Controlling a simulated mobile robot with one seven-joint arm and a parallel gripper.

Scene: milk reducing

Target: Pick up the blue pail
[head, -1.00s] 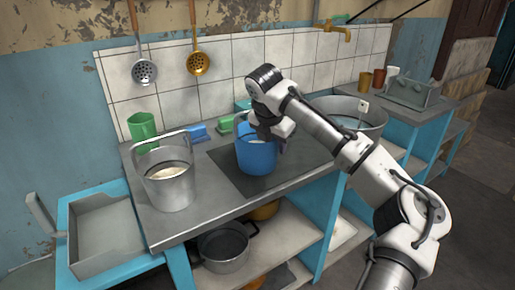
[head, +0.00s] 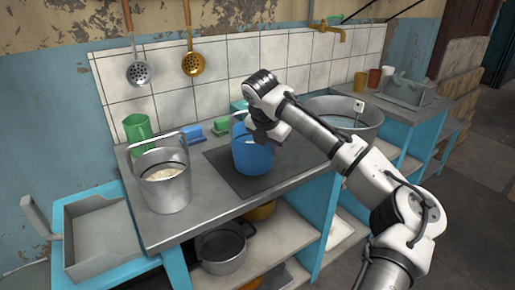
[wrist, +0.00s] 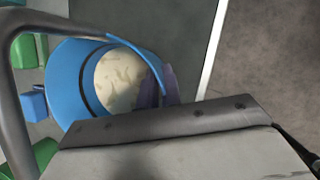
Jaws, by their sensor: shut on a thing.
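The blue pail (head: 252,159) is at the dark plate on the counter, left of my arm's end, and looks slightly tilted. I cannot tell whether its base touches the plate. In the wrist view the pail (wrist: 66,78) shows from above with pale contents and a grey handle at the left. My gripper (wrist: 158,88) is shut on the pail's right rim, with its dark purplish fingers at the wall. In the head view the wrist hides much of the fingers and part of the rim.
A metal pail (head: 167,193) with pale contents stands to the left. A large metal basin (head: 350,125) is to the right. The dark plate (head: 225,163) has bare surface around the pail.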

